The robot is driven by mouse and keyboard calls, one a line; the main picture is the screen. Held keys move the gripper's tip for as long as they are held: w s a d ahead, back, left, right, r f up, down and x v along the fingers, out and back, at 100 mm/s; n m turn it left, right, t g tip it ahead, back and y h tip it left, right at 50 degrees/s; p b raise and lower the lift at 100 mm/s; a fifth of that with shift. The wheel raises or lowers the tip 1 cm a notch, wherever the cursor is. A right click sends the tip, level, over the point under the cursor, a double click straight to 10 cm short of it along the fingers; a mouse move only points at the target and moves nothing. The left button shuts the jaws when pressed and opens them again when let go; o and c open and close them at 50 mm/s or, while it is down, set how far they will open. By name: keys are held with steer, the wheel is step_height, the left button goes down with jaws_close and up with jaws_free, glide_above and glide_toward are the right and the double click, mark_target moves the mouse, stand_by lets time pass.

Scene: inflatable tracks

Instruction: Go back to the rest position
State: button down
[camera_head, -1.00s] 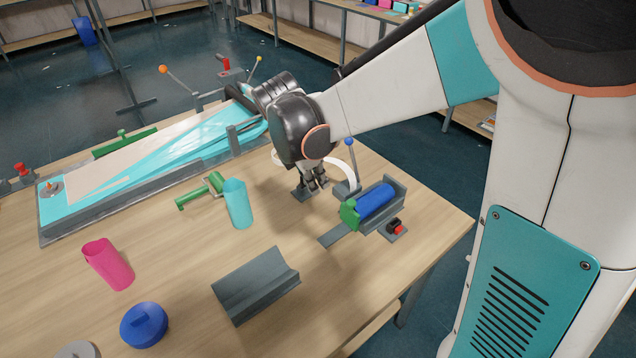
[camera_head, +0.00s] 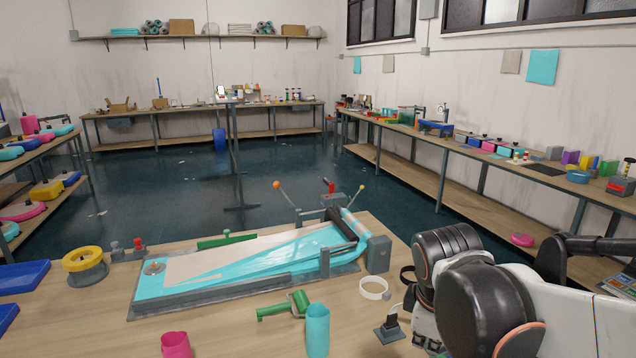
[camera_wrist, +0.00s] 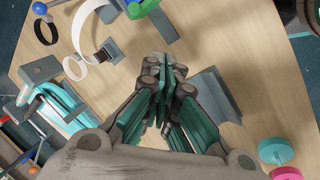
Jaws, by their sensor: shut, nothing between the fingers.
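My gripper (camera_wrist: 165,78) shows in the wrist view with its fingers together and nothing between them, above the wooden table. In the head view my dark, bent arm joints fill the lower right, and the fingers cannot be made out there. In the wrist view a grey trough-shaped block (camera_wrist: 216,97) lies just right of the fingers, apart from them. A white band (camera_wrist: 83,32) and a small grey stand (camera_wrist: 107,52) are up and left of them.
The table holds a long machine with a cyan sheet (camera_head: 290,252), a green roller tool (camera_head: 287,306), a cyan cup (camera_head: 317,330), a pink cup (camera_head: 176,346) and a yellow ring (camera_head: 83,259). Blue trays (camera_head: 22,277) lie at left. Workbenches line the walls; the floor (camera_head: 180,190) between is mostly open.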

steer(key=s+m+t+y+b, duration=0.1)
steer(key=s+m+t, duration=0.2)
steer(key=s+m, duration=0.6)
steer(key=m, duration=0.2)
steer(key=shift+s+r+m+t+y, duration=0.25)
steer(key=shift+r+m+t+y, duration=0.05)
steer(key=shift+r+t+y, duration=0.1)
steer(key=shift+f, duration=0.1)
stand_by(0.3)
